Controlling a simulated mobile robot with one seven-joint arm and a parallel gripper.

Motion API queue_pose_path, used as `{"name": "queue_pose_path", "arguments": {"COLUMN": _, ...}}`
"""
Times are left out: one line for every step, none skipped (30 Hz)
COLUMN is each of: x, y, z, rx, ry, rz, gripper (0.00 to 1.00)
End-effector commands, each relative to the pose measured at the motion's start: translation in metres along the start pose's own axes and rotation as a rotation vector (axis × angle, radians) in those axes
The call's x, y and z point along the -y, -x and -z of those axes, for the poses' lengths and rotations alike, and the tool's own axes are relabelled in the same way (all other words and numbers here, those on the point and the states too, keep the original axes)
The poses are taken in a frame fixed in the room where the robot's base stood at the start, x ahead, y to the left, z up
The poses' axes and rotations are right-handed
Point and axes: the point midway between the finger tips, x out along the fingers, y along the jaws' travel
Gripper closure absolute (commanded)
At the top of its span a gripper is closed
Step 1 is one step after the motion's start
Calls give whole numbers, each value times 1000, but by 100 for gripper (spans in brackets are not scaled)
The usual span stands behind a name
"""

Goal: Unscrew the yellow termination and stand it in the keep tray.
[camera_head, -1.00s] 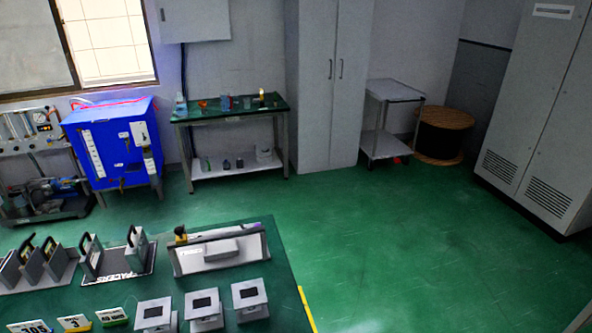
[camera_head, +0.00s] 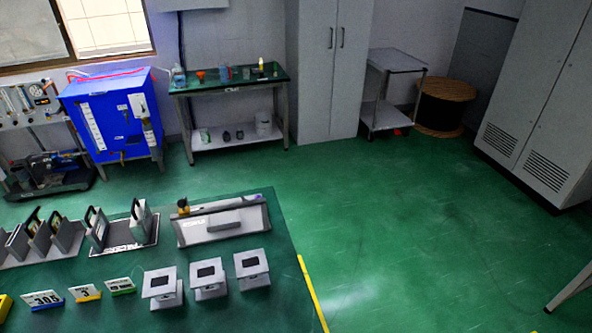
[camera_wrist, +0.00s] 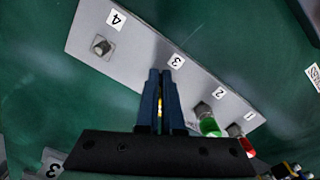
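In the wrist view a pale plate (camera_wrist: 140,42) with places numbered 4, 3, 2 and 1 lies on a green surface. My gripper (camera_wrist: 162,72) has its two dark blue fingers close together at place 3. A sliver of yellow, the yellow termination (camera_wrist: 160,108), shows in the narrow gap between them. The fingers hide the rest of it and the seat below. The gripper appears shut on it; whether it has turned cannot be told. I cannot make out the keep tray for certain. My gripper is not in the head view.
A green termination (camera_wrist: 209,126) stands at place 2, and a red one (camera_wrist: 245,146) at place 1. Place 4 holds a bare metal connector (camera_wrist: 101,46). In the head view a green table (camera_head: 255,213) carries plates and grey stands. Green floor (camera_head: 400,220) is clear to its right.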

Motion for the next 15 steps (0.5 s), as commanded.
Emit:
{"name": "queue_pose_path", "arguments": {"x": -3, "y": 4, "z": 6, "rx": -17, "ry": 1, "rz": -9, "gripper": 100}}
{"name": "queue_pose_path", "arguments": {"x": -3, "y": 4, "z": 6, "rx": -18, "ry": 1, "rz": -9, "gripper": 100}}
{"name": "queue_pose_path", "arguments": {"x": -3, "y": 4, "z": 6, "rx": -18, "ry": 1, "rz": -9, "gripper": 100}}
{"name": "queue_pose_path", "arguments": {"x": -3, "y": 4, "z": 6, "rx": -18, "ry": 1, "rz": -9, "gripper": 100}}
{"name": "queue_pose_path", "arguments": {"x": -3, "y": 4, "z": 7, "rx": -18, "ry": 1, "rz": -9, "gripper": 100}}
{"name": "queue_pose_path", "arguments": {"x": -3, "y": 4, "z": 7, "rx": -18, "ry": 1, "rz": -9, "gripper": 100}}
{"name": "queue_pose_path", "arguments": {"x": -3, "y": 4, "z": 7, "rx": -18, "ry": 1, "rz": -9, "gripper": 100}}
{"name": "queue_pose_path", "arguments": {"x": -3, "y": 4, "z": 6, "rx": -18, "ry": 1, "rz": -9, "gripper": 100}}
{"name": "queue_pose_path", "arguments": {"x": -3, "y": 4, "z": 6, "rx": -18, "ry": 1, "rz": -9, "gripper": 100}}
{"name": "queue_pose_path", "arguments": {"x": -3, "y": 5, "z": 5, "rx": -18, "ry": 1, "rz": -9, "gripper": 100}}
{"name": "queue_pose_path", "arguments": {"x": -3, "y": 5, "z": 4, "rx": -18, "ry": 1, "rz": -9, "gripper": 100}}
{"name": "queue_pose_path", "arguments": {"x": -3, "y": 5, "z": 3, "rx": -18, "ry": 1, "rz": -9, "gripper": 100}}
{"name": "queue_pose_path", "arguments": {"x": -3, "y": 5, "z": 1, "rx": -17, "ry": 0, "rz": -8, "gripper": 100}}
{"name": "queue_pose_path", "arguments": {"x": -3, "y": 5, "z": 0, "rx": -16, "ry": 0, "rz": -8, "gripper": 100}}
{"name": "queue_pose_path", "arguments": {"x": -3, "y": 5, "z": -2, "rx": -15, "ry": 0, "rz": -8, "gripper": 100}}
